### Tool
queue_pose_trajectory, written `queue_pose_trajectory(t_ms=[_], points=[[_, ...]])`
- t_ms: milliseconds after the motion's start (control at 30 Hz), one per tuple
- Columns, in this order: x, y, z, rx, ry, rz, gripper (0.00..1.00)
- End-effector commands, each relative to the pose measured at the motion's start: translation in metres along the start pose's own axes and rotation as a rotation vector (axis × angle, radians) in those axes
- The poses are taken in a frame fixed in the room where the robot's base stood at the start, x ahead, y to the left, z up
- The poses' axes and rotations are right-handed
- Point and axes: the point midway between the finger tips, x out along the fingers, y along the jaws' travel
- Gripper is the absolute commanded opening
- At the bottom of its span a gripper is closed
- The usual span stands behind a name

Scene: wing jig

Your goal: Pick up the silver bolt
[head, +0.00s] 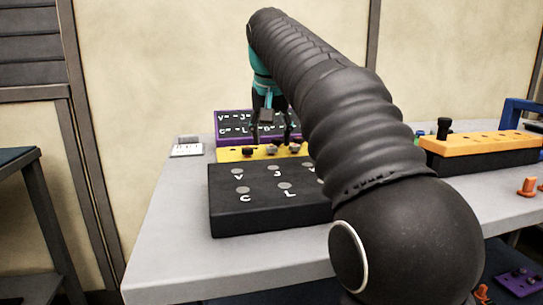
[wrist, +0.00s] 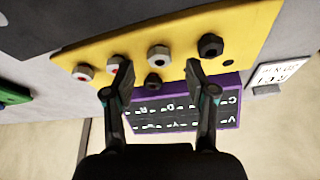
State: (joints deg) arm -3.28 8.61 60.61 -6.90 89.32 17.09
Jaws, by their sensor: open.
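A yellow block (wrist: 130,47) holds several hex-headed bolts. In the wrist view, a silver-grey bolt (wrist: 158,53) with a dark centre stands near the middle. In the head view my gripper (head: 271,138) is above the yellow block (head: 229,155).
A black lettered block (head: 265,218) stands in front of the yellow block, and a purple-edged board (head: 232,127) behind. A small white label card (head: 186,150) lies left. An orange-topped block (head: 480,146) stands right. The grey table (head: 180,225) is bare at front left.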

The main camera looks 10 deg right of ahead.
Motion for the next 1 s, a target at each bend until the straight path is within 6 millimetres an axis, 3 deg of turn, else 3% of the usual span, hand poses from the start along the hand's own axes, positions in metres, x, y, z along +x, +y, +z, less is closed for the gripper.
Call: queue_pose_trajectory(t_ms=[133,400,633,1000], points=[[0.022,0.0,0.001,0.0,-0.002,0.0,0.56],[0.025,0.0,0.0,0.0,0.0,0.0,0.56],[0.024,0.0,0.0,0.0,0.0,0.0,0.0],[0.022,0.0,-0.001,0.0,0.0,0.0,0.0]])
